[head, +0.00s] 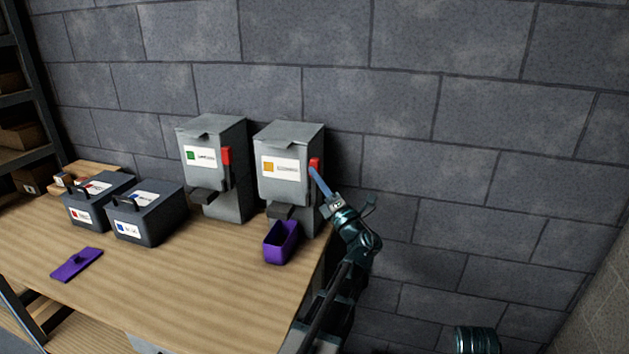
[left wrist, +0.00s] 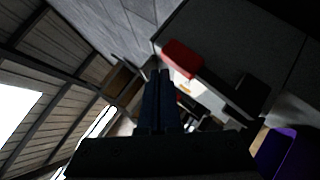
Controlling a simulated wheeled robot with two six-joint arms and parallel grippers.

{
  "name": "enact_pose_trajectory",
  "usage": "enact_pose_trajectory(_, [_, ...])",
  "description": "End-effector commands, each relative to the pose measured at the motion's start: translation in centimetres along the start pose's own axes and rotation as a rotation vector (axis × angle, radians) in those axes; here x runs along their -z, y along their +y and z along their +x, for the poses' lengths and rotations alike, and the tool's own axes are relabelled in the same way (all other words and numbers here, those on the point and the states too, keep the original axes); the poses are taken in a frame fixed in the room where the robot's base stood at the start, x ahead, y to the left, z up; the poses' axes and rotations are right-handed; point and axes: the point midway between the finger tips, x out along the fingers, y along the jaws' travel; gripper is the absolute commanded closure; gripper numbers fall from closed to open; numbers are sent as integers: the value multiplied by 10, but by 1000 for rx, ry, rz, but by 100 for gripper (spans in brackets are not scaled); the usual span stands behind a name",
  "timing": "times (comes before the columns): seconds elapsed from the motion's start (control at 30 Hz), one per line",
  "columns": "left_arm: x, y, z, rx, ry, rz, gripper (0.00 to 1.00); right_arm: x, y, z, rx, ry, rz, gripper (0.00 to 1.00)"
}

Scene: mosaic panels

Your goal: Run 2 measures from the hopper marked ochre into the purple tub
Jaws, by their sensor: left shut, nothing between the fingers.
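The hopper with an ochre square on its label (head: 290,140) stands at the right end of the wooden table. Its red lever (head: 316,163) is on its right side and also shows in the left wrist view (left wrist: 182,58). The open purple tub (head: 281,243) sits below and in front of its spout (head: 280,211); its contents are too dark to tell. The tub also shows at the edge of the left wrist view (left wrist: 290,155). My left gripper (head: 314,171) is shut and empty, its tips close beside the red lever; contact is unclear.
A similar hopper with a green label (head: 203,154) stands to the left. Two dark handled boxes (head: 147,212) (head: 98,202) are further left. A purple lid (head: 77,264) lies at the front left. The table's front middle is clear, and a block wall stands behind.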

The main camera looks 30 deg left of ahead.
Motion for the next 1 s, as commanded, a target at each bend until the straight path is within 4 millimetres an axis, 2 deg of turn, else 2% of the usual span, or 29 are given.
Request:
enact_pose_trajectory(0.8, [-7,-4,7,0,-2,0,100,0,0,-4,0,0,0,50])
enact_pose_trajectory(1.0, [2,5,4,0,-1,0,100,0,0,-5,0,0,0,50])
